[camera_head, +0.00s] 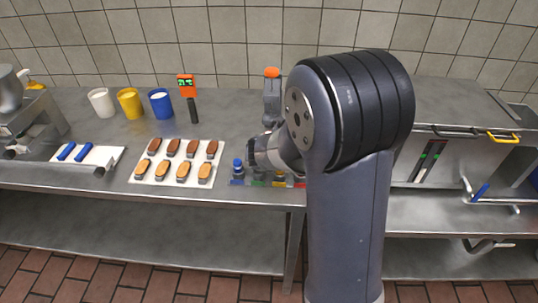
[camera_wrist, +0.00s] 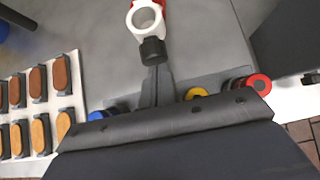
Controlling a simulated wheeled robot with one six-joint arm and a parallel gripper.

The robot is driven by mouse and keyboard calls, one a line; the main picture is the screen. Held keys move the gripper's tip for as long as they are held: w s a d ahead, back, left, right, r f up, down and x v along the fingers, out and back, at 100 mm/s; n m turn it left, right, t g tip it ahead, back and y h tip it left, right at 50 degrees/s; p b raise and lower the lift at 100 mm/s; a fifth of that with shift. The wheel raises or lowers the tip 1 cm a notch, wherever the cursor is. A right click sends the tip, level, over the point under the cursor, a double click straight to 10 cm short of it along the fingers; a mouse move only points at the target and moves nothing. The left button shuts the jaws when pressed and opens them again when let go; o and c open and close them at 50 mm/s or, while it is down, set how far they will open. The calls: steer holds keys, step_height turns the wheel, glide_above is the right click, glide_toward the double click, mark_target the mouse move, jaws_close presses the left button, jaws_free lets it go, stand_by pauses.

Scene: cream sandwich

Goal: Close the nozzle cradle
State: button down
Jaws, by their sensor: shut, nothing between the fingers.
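A grey base strip (camera_wrist: 212,84) with blue (camera_wrist: 97,115), yellow (camera_wrist: 197,93) and red (camera_wrist: 259,84) round parts lies beside my gripper in the wrist view. In the head view the blue part (camera_head: 238,167) stands at the bench front, partly hidden by my arm. A white open ring (camera_wrist: 147,17) with a red part is at the top of the wrist view. I cannot tell which of these parts is the nozzle cradle, or whether it is open. My gripper (camera_wrist: 153,50) appears as a narrow dark tip just below the ring, shut and empty; I cannot tell if they touch.
A white board (camera_head: 217,178) with several brown and tan pieces lies left of my gripper. White (camera_head: 101,103), yellow (camera_head: 130,103) and blue (camera_head: 161,104) cups and an orange display (camera_head: 186,84) stand behind. A grey post with an orange top (camera_head: 271,73) is close by my arm.

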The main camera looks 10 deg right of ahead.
steer(key=shift+w+d+r+p, duration=0.1)
steer(key=shift+w+d+p, duration=0.35)
steer(key=shift+w, duration=0.65)
steer(key=shift+w+d+p, duration=0.25)
steer(key=shift+w+p, duration=0.4)
steer(key=shift+w, duration=0.4)
steer(key=shift+w+d+r+p, duration=0.1)
steer(key=shift+w+d+p, duration=0.35)
steer(key=shift+w, duration=0.65)
steer(key=shift+a, duration=0.1)
